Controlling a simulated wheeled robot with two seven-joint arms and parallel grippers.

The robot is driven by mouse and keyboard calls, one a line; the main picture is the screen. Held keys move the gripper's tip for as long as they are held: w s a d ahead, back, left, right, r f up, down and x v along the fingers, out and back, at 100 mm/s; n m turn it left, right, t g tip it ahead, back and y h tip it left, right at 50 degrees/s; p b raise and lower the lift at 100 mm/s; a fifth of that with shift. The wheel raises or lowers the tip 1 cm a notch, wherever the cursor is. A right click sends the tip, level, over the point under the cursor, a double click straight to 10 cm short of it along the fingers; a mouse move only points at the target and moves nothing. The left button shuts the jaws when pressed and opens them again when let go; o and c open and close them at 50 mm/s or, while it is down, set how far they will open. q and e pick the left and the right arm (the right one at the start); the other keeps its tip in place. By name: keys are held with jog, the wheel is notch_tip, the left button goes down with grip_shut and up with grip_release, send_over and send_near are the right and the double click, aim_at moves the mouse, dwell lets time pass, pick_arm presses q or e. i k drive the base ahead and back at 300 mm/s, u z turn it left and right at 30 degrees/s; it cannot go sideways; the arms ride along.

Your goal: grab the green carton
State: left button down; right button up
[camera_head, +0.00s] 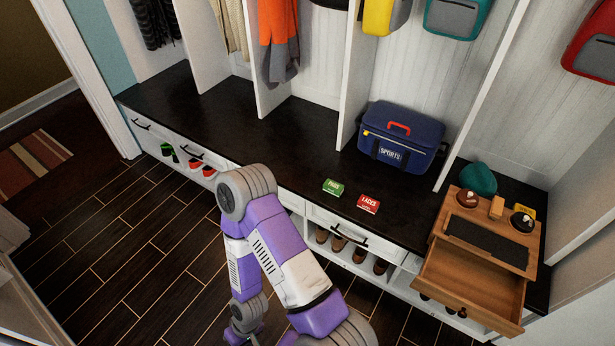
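The small green carton (333,188) lies on the dark bench top near its front edge, with white lettering too small to read surely. A similar red carton (368,204) marked LACES lies just to its right, a little apart. One purple and white arm of mine, apparently the left, rises from the bottom middle, bends left of the cartons and hangs down. Its wrist end is at the bottom edge, well below and left of the green carton. Its fingers cannot be made out. My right gripper is not in view.
A blue sports bag (403,138) stands behind the cartons. A wooden box (481,262) with an open drawer sits at the right end of the bench (235,128). Shoes fill low cubbies under the bench front. The bench left of the green carton is clear.

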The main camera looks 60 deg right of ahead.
aim_at(332, 187)
jog(key=z, duration=0.25)
jog(key=i, duration=1.95)
jog(key=z, duration=1.85)
jog(key=i, duration=0.95)
jog(key=z, duration=1)
